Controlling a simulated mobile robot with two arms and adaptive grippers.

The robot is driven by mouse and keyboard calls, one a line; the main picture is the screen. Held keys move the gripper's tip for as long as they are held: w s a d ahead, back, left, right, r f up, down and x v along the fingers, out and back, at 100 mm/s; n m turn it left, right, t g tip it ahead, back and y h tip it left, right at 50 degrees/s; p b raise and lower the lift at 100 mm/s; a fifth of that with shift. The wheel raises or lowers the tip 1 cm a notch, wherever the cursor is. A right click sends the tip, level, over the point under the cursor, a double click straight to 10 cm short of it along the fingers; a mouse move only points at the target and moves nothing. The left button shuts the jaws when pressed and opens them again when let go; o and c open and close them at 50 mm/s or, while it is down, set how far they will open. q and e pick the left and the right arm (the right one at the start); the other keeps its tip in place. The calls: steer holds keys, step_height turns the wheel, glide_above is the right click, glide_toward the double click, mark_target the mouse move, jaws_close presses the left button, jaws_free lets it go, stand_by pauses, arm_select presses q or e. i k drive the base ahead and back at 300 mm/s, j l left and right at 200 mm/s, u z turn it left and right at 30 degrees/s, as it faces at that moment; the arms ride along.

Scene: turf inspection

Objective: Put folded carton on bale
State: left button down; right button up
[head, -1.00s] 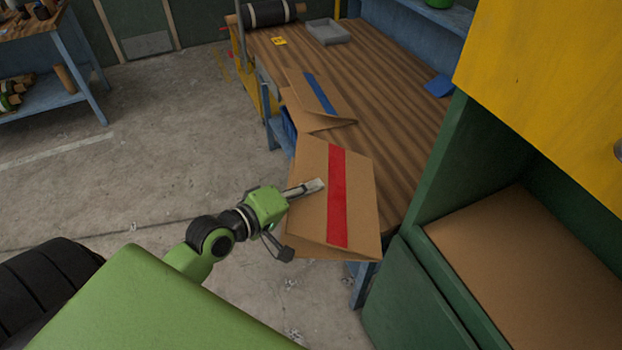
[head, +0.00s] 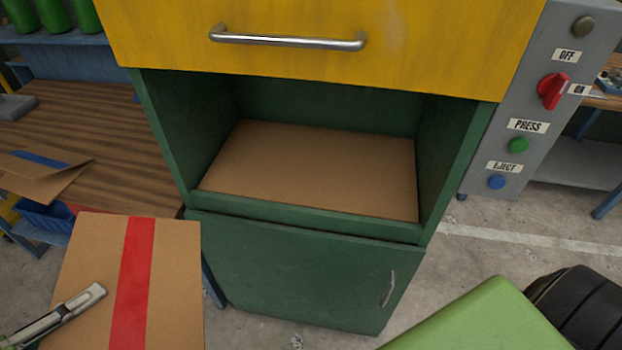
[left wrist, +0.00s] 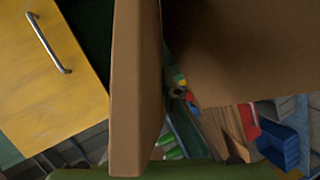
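The folded carton (head: 175,265), brown with a red stripe, is at the lower left of the head view. My left gripper (head: 88,300) is shut on its left part; one finger lies over the top face and the other is hidden. In the left wrist view the carton's brown panels (left wrist: 136,90) fill much of the picture close up. The bale (head: 310,165) shows as a flat brown cardboard top inside the green baler's open chamber. The held carton is in front and to the left of the chamber, outside it. My right gripper is not in view.
The yellow door (head: 300,50) with a metal handle is above the opening. A green sill (head: 300,217) edges the chamber. A control panel (head: 530,110) stands on the right. A blue-striped carton (head: 38,178) lies on the wooden table (head: 110,150), above a blue bin (head: 45,222).

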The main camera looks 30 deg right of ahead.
mark_target(364, 169)
steer(key=k+z, duration=0.1)
steer(key=z, duration=0.6)
steer(key=k+l+z, duration=0.1)
steer(key=z, duration=0.25)
steer(key=i+j+z, duration=0.1)
steer(key=z, duration=0.35)
steer(key=j+z, duration=0.3)
steer(key=z, duration=0.15)
steer(key=j+z, duration=0.25)
steer(key=z, duration=0.2)
steer(key=i+j, duration=0.1)
steer(key=j, duration=0.55)
steer(key=i+j, duration=0.1)
steer(key=j, duration=0.5)
